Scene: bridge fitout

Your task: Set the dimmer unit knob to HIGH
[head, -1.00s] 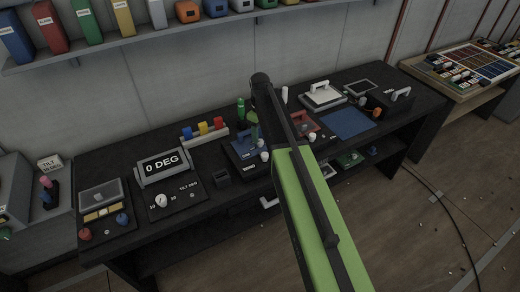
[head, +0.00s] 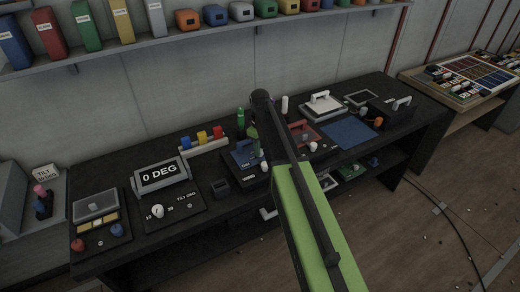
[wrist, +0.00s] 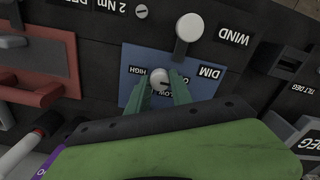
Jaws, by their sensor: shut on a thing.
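The dimmer unit is a blue panel marked DIM (wrist: 207,72) in the wrist view, seen upside down. Its round pale knob (wrist: 160,76) sits among the labels HIGH, LOW and one partly covered. My gripper's green fingers (wrist: 162,86) stand on either side of the knob and are shut on it. I cannot tell which label the knob's pointer faces. In the head view the blue dimmer panel (head: 242,159) is on the dark bench, partly hidden by my arm, and the gripper's green part (head: 253,139) shows just above it.
A white knob marked WIND (wrist: 190,27) is close by in the wrist view. A red-handled unit (wrist: 45,72) is at the left.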

